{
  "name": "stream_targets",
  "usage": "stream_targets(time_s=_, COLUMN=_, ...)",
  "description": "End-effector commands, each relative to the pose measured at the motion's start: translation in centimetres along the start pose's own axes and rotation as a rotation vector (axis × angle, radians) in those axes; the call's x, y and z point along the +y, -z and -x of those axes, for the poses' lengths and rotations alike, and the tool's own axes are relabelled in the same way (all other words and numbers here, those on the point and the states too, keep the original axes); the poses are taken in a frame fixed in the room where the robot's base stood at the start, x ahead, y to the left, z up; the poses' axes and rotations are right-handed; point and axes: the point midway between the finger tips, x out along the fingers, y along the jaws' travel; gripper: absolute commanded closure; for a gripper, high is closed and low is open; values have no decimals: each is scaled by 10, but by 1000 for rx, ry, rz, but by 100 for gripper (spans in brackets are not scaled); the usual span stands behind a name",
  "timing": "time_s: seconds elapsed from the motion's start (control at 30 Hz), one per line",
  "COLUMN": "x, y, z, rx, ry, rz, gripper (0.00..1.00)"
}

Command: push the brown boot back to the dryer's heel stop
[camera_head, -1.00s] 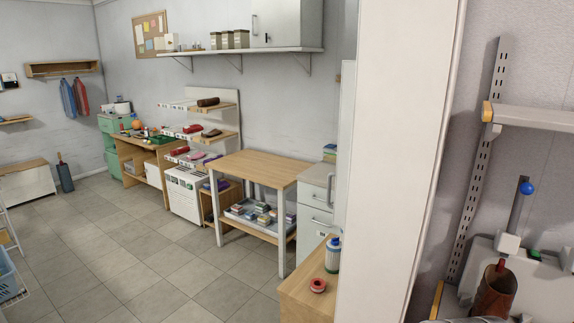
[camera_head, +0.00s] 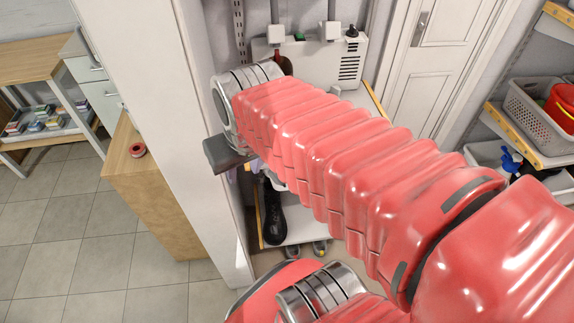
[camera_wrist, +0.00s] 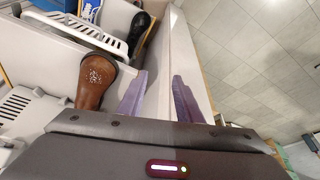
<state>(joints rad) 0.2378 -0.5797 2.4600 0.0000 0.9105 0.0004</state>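The brown boot (camera_head: 283,65) is mostly hidden behind my arm in the head view, with only its upper part showing by the white dryer (camera_head: 325,65). In the wrist view the brown boot (camera_wrist: 92,85) lies left of my gripper (camera_wrist: 160,80), its rounded end showing a pale speckled patch and dark rim. The two purple fingers are apart with nothing held between them. The near finger appears beside the boot; I cannot tell whether they touch. I cannot make out the heel stop.
A black boot (camera_head: 284,215) stands lower on a pale surface and shows in the wrist view (camera_wrist: 138,35). A white wall edge (camera_head: 165,130) rises left of my arm. A wooden cabinet (camera_head: 150,185) with a red ring (camera_head: 137,150) stands left. Shelves with a basket (camera_head: 535,110) are right.

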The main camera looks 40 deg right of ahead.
Motion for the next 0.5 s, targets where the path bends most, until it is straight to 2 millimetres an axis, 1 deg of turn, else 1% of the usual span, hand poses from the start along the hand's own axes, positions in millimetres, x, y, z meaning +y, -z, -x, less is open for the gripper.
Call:
stream_targets(time_s=0.03, x=12, y=2, z=-6, rx=-30, ry=-14, rz=-40, gripper=72)
stream_targets(time_s=0.1, x=28, y=3, z=-13, rx=-68, ry=-29, rz=-89, gripper=77)
stream_targets(time_s=0.3, x=72, y=3, z=-32, rx=-177, ry=-60, rz=-229, gripper=91)
stream_targets(time_s=0.43, x=98, y=1, z=-42, rx=-246, ry=-70, rz=-310, gripper=100)
stream_targets(time_s=0.5, x=109, y=0, z=-45, rx=-278, ry=-73, rz=-346, gripper=100)
